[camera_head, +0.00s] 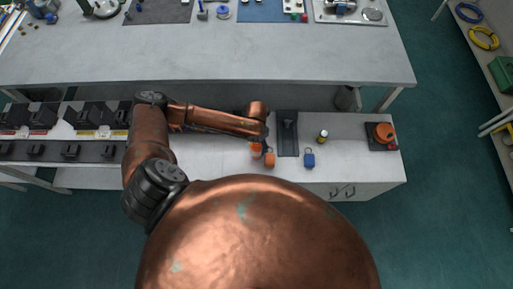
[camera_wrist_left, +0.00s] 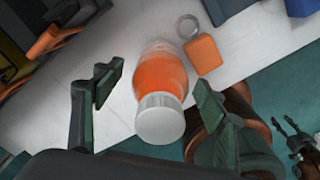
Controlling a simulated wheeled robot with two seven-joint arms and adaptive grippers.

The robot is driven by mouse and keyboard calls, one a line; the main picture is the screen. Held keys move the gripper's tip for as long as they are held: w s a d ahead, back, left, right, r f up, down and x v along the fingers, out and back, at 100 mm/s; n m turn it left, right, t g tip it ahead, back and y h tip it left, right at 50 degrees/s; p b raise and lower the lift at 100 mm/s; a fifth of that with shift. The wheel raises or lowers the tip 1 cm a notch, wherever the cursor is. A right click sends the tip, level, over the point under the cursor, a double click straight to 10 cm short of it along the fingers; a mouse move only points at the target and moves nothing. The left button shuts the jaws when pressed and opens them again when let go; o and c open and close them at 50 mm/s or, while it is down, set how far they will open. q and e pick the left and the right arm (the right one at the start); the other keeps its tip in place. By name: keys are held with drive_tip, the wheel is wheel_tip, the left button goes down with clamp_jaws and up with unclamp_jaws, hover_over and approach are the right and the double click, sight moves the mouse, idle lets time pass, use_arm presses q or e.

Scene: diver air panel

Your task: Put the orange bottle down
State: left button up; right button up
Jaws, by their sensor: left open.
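The orange bottle (camera_wrist_left: 162,78) has a pale grey cap and shows between the two fingers of my left gripper (camera_wrist_left: 155,92) in the left wrist view. The fingers are open, with a gap on each side of the bottle. The bottle appears to stand on the white counter, cap towards the camera; its base contact is not clear. In the head view the bottle (camera_head: 256,149) is small, beside an orange tag (camera_head: 270,160), with my left gripper (camera_head: 263,144) over it. What looks like my right gripper (camera_wrist_left: 291,132) shows small at the wrist view's lower right.
The orange tag (camera_wrist_left: 203,54) with a metal ring lies close to the bottle. A dark grey tray (camera_head: 288,146), a blue tag (camera_head: 309,160) and a small yellow-and-black bottle (camera_head: 322,137) are to the right. An orange round object (camera_head: 383,132) sits further right. White counter (camera_head: 350,155) is clear between.

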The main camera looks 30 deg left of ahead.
use_arm(q)
drive_tip(key=shift+c, duration=0.4)
clamp_jaws()
idle(0.4)
